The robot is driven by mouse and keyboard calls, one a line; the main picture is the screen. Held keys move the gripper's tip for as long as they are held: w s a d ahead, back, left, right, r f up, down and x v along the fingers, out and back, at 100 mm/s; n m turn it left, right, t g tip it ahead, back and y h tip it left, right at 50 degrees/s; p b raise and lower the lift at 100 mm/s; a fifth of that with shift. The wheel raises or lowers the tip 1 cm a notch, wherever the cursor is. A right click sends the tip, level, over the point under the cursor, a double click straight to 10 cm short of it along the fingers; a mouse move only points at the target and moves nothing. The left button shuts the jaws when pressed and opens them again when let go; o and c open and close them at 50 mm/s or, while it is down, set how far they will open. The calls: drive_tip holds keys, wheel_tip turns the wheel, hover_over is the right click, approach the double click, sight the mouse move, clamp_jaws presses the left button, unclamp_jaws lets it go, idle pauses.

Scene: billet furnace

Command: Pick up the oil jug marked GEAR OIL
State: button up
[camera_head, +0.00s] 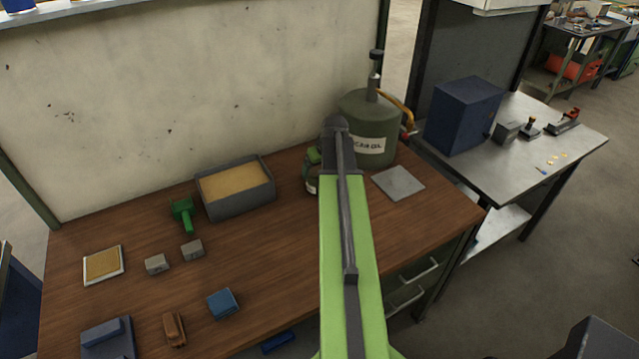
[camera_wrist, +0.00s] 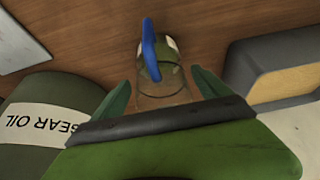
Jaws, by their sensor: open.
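A large dark green container (camera_head: 368,128) with a pump on top stands at the back right of the bench. A small clear jug (camera_wrist: 165,78) with a blue handle stands on the wood between my fingers. It seems to hold something green; its label is unreadable. In the head view it is mostly hidden behind my arm, with a little showing (camera_head: 312,186). My gripper (camera_wrist: 163,86) is open, its green fingers either side of the jug, apparently not touching it.
A grey tray of sand (camera_head: 238,207) stands left of my gripper, beside a green hammer-like tool (camera_head: 184,215). A flat grey plate (camera_head: 398,183) lies right of my arm. Small blocks lie front left. The wall closes off the back.

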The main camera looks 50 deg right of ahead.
sight(317, 176)
drive_tip(key=b+x, duration=0.3)
drive_tip(key=x, duration=0.1)
drive_tip(key=shift+f, duration=0.35)
drive_tip(key=shift+r, duration=0.2)
drive_tip(key=shift+c, duration=0.6)
drive_tip(key=c, duration=1.7)
